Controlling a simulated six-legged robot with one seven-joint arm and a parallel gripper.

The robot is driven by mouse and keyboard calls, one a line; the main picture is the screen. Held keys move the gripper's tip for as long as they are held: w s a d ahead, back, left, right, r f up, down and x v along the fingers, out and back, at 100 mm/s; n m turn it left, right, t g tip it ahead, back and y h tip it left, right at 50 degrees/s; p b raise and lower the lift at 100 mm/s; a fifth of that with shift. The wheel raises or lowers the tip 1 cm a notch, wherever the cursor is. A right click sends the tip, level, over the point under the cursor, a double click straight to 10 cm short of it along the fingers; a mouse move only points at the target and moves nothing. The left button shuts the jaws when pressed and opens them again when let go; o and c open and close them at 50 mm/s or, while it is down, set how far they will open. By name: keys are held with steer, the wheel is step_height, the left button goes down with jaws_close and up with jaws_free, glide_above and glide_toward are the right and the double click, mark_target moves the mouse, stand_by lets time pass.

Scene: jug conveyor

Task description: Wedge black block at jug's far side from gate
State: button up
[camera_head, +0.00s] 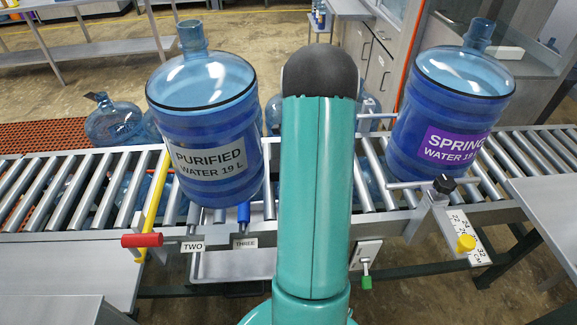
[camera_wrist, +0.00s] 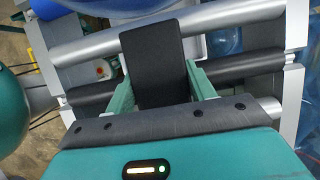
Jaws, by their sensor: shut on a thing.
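The black block (camera_wrist: 152,58) is held between the two teal fingers of my gripper (camera_wrist: 160,86) in the wrist view. It lies over the conveyor rollers (camera_wrist: 235,38), with its far end close to blue jug plastic (camera_wrist: 192,18). I cannot tell whether they touch. In the head view the purified water jug (camera_head: 205,130) stands upright on the left part of the conveyor, and the spring water jug (camera_head: 450,110) stands upright on the right. A yellow bar with a red handle (camera_head: 142,240), possibly the gate, crosses the rollers left of the purified jug. My arm hides the gripper and block there.
Metal rods reach across the conveyor beside the spring jug, near a black knob (camera_head: 444,184) and a yellow knob (camera_head: 466,243). More blue jugs (camera_head: 113,122) stand behind the conveyor. Rollers at the far left (camera_head: 40,190) are clear. A grey table (camera_head: 545,205) is at right.

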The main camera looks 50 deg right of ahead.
steer(key=shift+w+a, duration=0.45)
steer(key=shift+w, duration=0.1)
stand_by(0.4)
steer(key=o, duration=1.3)
steer(key=shift+c, duration=0.2)
steer(key=v, duration=1.4)
